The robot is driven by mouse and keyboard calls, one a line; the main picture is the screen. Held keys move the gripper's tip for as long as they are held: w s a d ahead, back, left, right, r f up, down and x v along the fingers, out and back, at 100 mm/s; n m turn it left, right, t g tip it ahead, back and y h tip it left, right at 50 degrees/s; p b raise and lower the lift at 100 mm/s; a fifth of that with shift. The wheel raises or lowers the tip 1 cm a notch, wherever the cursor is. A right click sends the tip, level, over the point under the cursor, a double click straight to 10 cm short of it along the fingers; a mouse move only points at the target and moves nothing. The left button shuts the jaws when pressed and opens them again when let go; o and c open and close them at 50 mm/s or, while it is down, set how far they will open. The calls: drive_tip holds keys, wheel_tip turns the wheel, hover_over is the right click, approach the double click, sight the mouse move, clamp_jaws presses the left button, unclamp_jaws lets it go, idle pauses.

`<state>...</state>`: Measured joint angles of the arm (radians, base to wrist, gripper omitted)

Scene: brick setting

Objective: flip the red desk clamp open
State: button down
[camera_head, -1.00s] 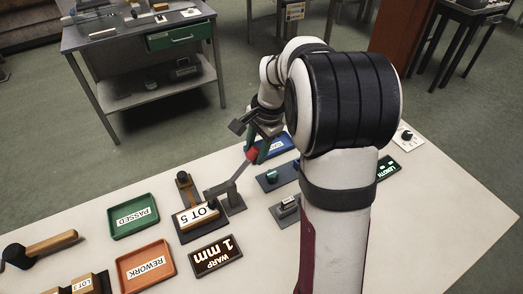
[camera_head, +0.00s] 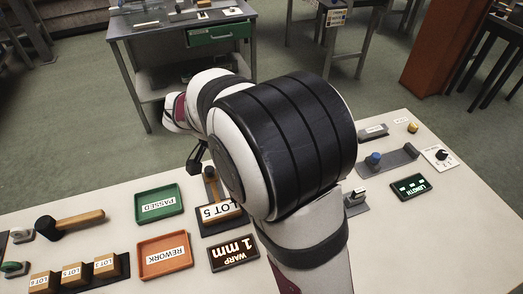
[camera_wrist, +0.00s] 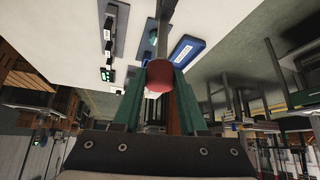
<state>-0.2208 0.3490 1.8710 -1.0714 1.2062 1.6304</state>
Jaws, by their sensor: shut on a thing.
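The red desk clamp shows in the wrist view as a red handle end (camera_wrist: 159,75) on a grey lever (camera_wrist: 165,25) that runs up toward the top edge. My gripper (camera_wrist: 162,82) has its green fingers on either side of the red end and is shut on it. In the head view my arm hides the clamp, its base and the handle. Only dark parts of my gripper show there, left of the arm, above the LOT 5 block. I cannot tell the lever's exact angle.
A dark stand with a LOT 5 block (camera_head: 222,213), a green PASSED tray (camera_head: 158,203), an orange REWORK tray (camera_head: 164,256) and a WARP display (camera_head: 233,252) are left of my arm. A wooden-handled mallet (camera_head: 70,224) lies farther left. A LENGTH display (camera_head: 412,187) is at right.

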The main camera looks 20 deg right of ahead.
drive_tip(key=shift+a+f, duration=0.1)
drive_tip(key=shift+a, duration=0.2)
drive_tip(key=shift+c, duration=2.2)
unclamp_jaws()
drive_tip(key=v, duration=1.5)
drive_tip(key=shift+a, duration=0.45)
